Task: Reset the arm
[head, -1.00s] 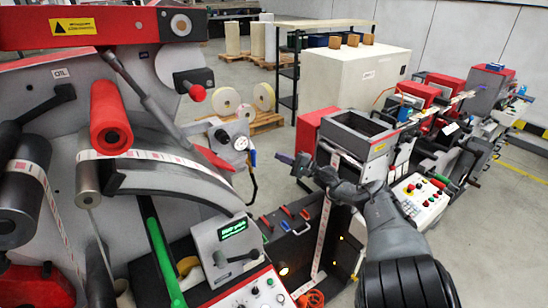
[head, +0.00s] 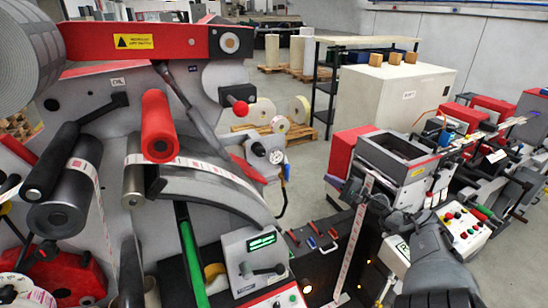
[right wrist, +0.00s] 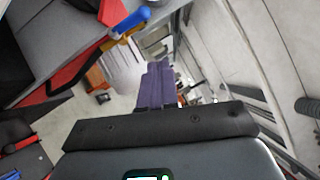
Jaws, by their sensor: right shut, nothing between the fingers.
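My right arm (head: 428,255) comes in from the lower right of the head view and reaches toward the middle. Its gripper (head: 332,182) is in front of the grey machine with the open box top, left of the push-button panel. In the right wrist view the purple fingers (right wrist: 158,82) are together with nothing between them. I cannot tell whether the gripper touches the paper web (head: 354,232) beside it. My left arm and gripper do not show.
The rewinder's red roller (head: 158,125) and black handle (head: 50,160) stand at left. A green-screen control box (head: 255,253) is at lower middle. The button panel (head: 467,228) is close to my right arm.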

